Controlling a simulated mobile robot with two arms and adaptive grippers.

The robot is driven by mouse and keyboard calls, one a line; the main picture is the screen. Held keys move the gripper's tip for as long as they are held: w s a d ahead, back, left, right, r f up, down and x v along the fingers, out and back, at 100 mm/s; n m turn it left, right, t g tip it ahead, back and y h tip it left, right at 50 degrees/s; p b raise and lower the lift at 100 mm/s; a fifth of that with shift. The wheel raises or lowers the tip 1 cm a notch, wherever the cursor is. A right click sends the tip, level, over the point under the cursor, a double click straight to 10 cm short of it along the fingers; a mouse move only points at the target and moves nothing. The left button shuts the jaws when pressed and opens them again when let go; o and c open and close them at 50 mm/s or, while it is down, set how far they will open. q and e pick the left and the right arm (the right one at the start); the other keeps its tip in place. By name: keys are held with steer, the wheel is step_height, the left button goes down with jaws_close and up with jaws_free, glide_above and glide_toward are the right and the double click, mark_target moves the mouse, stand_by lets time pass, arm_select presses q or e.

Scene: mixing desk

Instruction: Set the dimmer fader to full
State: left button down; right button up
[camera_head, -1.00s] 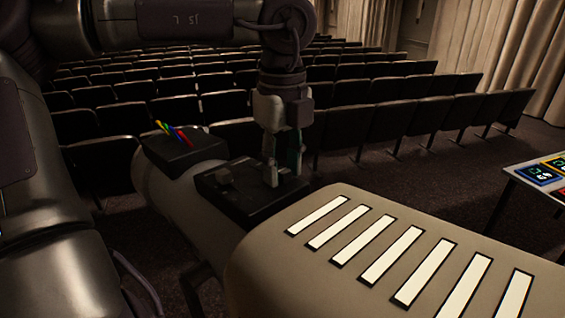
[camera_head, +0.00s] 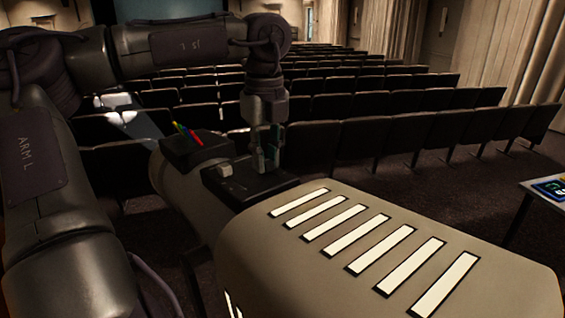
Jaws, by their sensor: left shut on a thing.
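A large beige spotlight housing (camera_head: 330,275) with glowing white slots fills the lower right. A black control box (camera_head: 245,192) sits on its barrel, with a small pale grey block (camera_head: 225,170) on its left part. My left gripper (camera_head: 266,162) points down over the right part of this box, its fingers closed. The fader seems to be between the fingers, but they hide it and I cannot see its position on the track. The grey block is beside the fingers, apart from them. My right gripper is out of view.
A second black box with red, green, blue and yellow levers (camera_head: 188,134) stands just left. A pale light beam (camera_head: 135,125) falls on seats beyond it. Rows of dark seats (camera_head: 390,145) fill the background. A table (camera_head: 527,184) with a coloured panel is at the right edge.

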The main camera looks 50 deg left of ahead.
arm_select(q)
steer(key=shift+w+a+r, duration=0.1)
steer(key=shift+w+r, duration=0.05)
steer(key=shift+r, duration=0.15)
steer(key=c, duration=1)
jaws_free()
steer(key=shift+a+f, duration=0.2)
steer(key=shift+a, duration=0.4)
steer(key=shift+a+f, duration=0.2)
steer(key=shift+a, duration=0.35)
steer(key=shift+c, duration=0.2)
steer(key=shift+d, duration=0.25)
steer(key=shift+d+r, duration=0.15)
steer(key=shift+d, duration=0.25)
step_height(320, 180, up, 12)
steer(key=shift+a, duration=0.15)
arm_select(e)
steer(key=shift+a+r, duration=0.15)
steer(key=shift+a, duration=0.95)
